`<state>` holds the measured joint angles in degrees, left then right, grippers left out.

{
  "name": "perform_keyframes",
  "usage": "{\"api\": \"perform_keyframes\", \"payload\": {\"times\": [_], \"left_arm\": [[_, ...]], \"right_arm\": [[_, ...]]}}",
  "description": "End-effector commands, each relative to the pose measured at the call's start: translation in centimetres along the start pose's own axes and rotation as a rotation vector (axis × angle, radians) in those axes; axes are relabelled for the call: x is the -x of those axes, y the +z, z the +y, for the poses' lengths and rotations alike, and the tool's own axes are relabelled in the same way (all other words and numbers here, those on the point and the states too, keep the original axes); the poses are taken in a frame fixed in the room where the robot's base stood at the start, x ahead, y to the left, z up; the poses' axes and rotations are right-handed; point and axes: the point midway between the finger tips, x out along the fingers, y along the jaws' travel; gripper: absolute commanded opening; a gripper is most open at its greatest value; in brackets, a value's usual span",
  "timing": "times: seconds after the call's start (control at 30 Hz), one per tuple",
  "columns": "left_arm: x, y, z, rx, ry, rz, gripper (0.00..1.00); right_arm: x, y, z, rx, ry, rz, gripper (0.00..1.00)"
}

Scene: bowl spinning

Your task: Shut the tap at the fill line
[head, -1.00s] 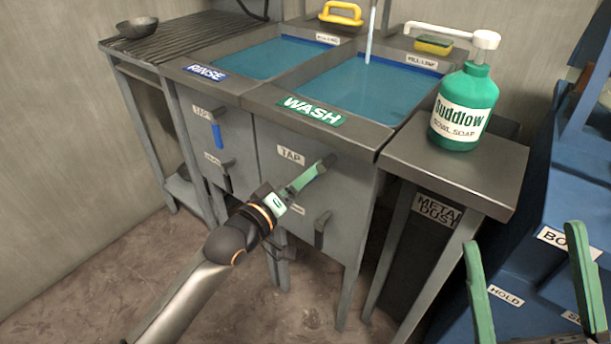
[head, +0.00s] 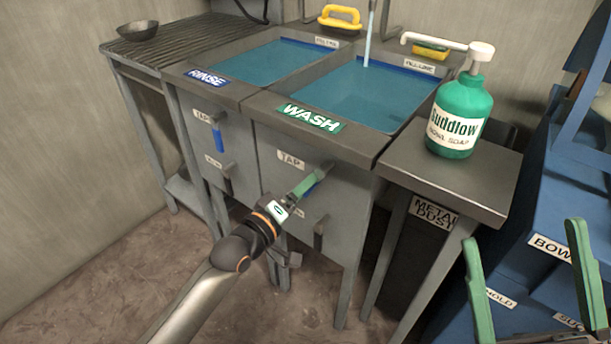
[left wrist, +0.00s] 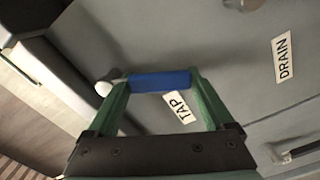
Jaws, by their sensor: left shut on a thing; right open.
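My left gripper (head: 308,188) is shut on the blue wash tap handle (head: 319,176), below the TAP label on the wash basin's front. The left wrist view shows the blue handle (left wrist: 161,81) between the two green fingers. A thin stream of water (head: 368,38) still falls into the wash basin (head: 262,103). The wash water (head: 350,98) is high and lies close below the blue strip by the fill line label (head: 419,66); I cannot tell whether it touches. My right gripper (head: 522,234) is open and empty at lower right.
The rinse basin (head: 232,92), with its own blue tap handle (head: 218,138), adjoins on the left. A green soap bottle (head: 460,115) stands on the side table (head: 440,178). A yellow-handled tool (head: 340,18) rests behind the basins. A blue labelled rack (head: 545,200) is at right.

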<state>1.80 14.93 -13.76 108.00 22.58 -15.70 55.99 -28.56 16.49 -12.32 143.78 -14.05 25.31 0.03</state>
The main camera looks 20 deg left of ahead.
Motion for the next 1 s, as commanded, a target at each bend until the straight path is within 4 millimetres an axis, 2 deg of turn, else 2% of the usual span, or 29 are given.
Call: {"api": "perform_keyframes", "payload": {"times": [0.1, 0.2, 0.3, 0.5, 0.7, 1.0], "left_arm": [[0.0, 0.3, 0.2, 0.073, -0.004, -0.001, 0.00], [0.0, 0.7, 0.2, 0.135, -0.004, -0.001, 0.00], [0.0, 1.0, 0.3, 0.195, -0.003, 0.000, 0.00], [0.0, 1.7, 0.3, 0.310, -0.004, 0.000, 0.00], [0.0, 2.3, 0.4, 0.403, -0.002, 0.000, 0.00], [0.0, 2.8, 0.5, 0.482, -0.001, 0.000, 0.00]], "right_arm": [[-0.9, -0.9, 0.6, 0.013, 0.006, -0.001, 1.00], [0.6, 4.9, 0.4, -0.050, 0.033, -0.235, 1.00], [2.1, 8.4, -0.1, -0.096, 0.041, -0.389, 1.00], [5.5, 13.4, -1.5, -0.174, 0.047, -0.639, 1.00], [8.6, 16.4, -2.8, -0.230, 0.046, -0.816, 1.00], [11.4, 18.2, -4.0, -0.275, 0.042, -0.949, 1.00]]}}
